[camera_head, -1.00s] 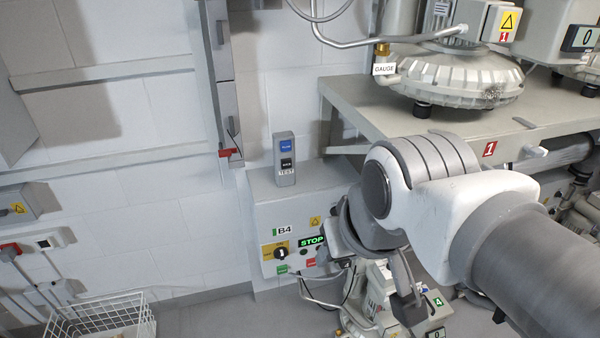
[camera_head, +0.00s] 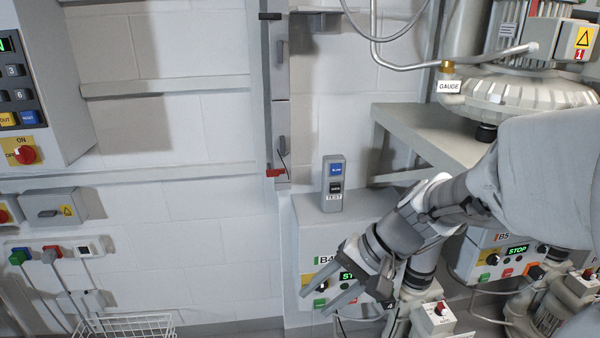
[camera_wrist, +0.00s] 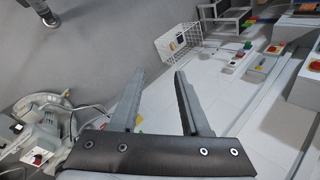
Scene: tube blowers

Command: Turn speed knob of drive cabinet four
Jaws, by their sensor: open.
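The drive cabinet marked B4 (camera_head: 343,238) is a light grey box low against the wall. Its front carries a green STOP display and a dark knob (camera_head: 322,286) on a yellow plate, partly hidden by my gripper. My gripper (camera_head: 314,302) is open and empty, in front of the cabinet's lower front in the head view. Its upper finger overlaps the knob area; I cannot tell whether it touches. In the wrist view, my two fingers (camera_wrist: 160,72) are spread apart with nothing between them, and the knob cannot be made out.
A grey box with a blue button and TEST label (camera_head: 334,183) stands on the cabinet. Cabinet B5 (camera_head: 468,255) is to the right, below the bench (camera_head: 420,125) with the gauge pump. A white wire basket (camera_head: 125,325) is at the lower left. Cables hang nearby.

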